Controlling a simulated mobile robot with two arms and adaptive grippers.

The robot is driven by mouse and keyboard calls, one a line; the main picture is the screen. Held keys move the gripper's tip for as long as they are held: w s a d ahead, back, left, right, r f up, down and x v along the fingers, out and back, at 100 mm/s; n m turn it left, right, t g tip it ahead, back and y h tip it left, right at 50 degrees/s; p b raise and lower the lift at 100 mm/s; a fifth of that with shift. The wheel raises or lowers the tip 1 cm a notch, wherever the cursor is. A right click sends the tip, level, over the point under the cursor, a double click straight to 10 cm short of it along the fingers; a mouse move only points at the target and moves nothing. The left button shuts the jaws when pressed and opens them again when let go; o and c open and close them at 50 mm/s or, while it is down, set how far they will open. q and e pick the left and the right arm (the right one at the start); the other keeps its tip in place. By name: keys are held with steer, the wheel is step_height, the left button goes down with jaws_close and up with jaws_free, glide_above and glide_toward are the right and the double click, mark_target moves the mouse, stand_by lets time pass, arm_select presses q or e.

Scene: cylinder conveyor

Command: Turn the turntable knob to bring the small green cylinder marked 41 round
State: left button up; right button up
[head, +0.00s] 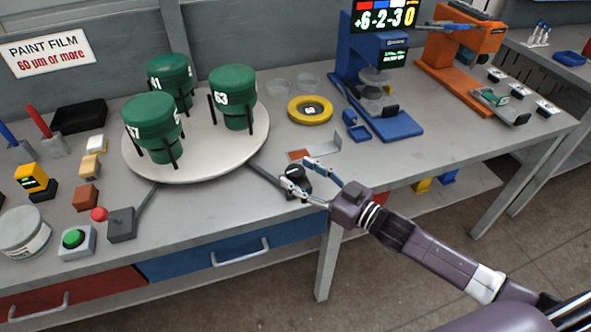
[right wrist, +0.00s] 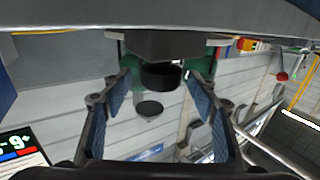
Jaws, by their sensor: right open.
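The round grey turntable (head: 200,165) carries three green cylinders on black stands. The cylinder that seems marked 41 (head: 170,70) stands at the back left, its number partly cut off. The one marked 63 (head: 233,84) is at the right, and one whose mark ends in 7 (head: 150,116) is at the front left. The dark turntable knob (head: 297,181) is at the table's front edge, right of the turntable. My right gripper (head: 298,174) is open with its fingers on either side of the knob. In the right wrist view the black knob (right wrist: 160,75) shows between the fingers; contact cannot be told.
A yellow ring (head: 310,110) and a blue measuring stand (head: 378,80) are behind and right of the gripper. A metal bracket (head: 320,146) lies near the fingers. A green button box (head: 76,242) and small blocks stand at the left front.

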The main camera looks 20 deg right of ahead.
steer(key=shift+x, duration=0.95)
steer(key=c, duration=1.2)
steer(key=shift+o, duration=0.2)
steer(key=shift+a+r+m+t+h+p, duration=0.1)
steer(key=shift+m+t+h+p, duration=0.25)
steer(key=shift+p, duration=0.3)
steer(key=shift+m+t+h+p, duration=0.35)
steer(key=shift+m+h+p, duration=0.1)
steer(key=shift+h, duration=0.3)
steer(key=shift+c, duration=0.2)
steer(key=o, duration=1.2)
